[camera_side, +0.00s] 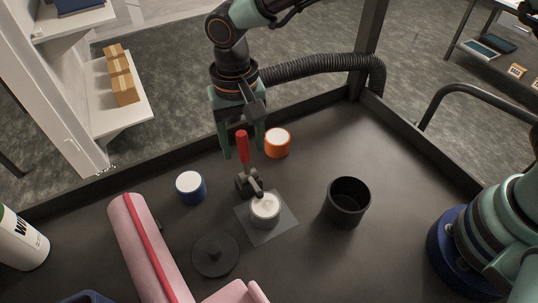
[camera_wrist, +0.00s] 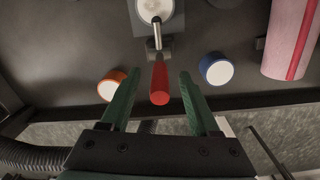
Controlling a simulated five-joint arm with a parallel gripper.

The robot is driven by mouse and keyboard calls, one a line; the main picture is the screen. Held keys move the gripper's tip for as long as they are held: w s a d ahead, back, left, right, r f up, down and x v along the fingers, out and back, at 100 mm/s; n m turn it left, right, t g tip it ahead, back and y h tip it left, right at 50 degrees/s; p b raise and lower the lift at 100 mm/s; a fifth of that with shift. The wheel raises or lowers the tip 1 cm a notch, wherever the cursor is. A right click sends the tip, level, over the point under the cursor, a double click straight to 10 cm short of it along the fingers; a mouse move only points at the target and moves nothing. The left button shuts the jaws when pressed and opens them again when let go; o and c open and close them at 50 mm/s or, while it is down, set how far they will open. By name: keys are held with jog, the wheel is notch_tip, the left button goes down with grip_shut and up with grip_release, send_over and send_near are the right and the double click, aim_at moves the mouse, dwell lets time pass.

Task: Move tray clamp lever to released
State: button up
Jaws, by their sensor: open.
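The tray clamp's red lever handle (camera_side: 242,147) stands roughly upright above its dark clamp base (camera_side: 245,185). The clamp's arm reaches over a metal cup with white contents (camera_side: 265,206), which stands on a thin grey square plate (camera_side: 283,230). My gripper (camera_side: 243,152) points down, with its green fingers apart on either side of the red handle. In the wrist view the red handle (camera_wrist: 159,84) lies between the fingertips of my gripper (camera_wrist: 157,80), with a gap on both sides. I cannot tell whether either finger touches it.
An orange jar (camera_side: 277,143) and a blue jar (camera_side: 191,188) stand either side of the clamp. A black cup (camera_side: 348,202) is to the right. A round dark lid (camera_side: 215,256) and a pink roll (camera_side: 143,240) lie in front and left. A raised rim edges the bench.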

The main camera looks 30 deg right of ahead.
jog(key=shift+f, duration=0.2)
grip_shut()
jog(key=shift+r, duration=0.1)
dwell(1.3)
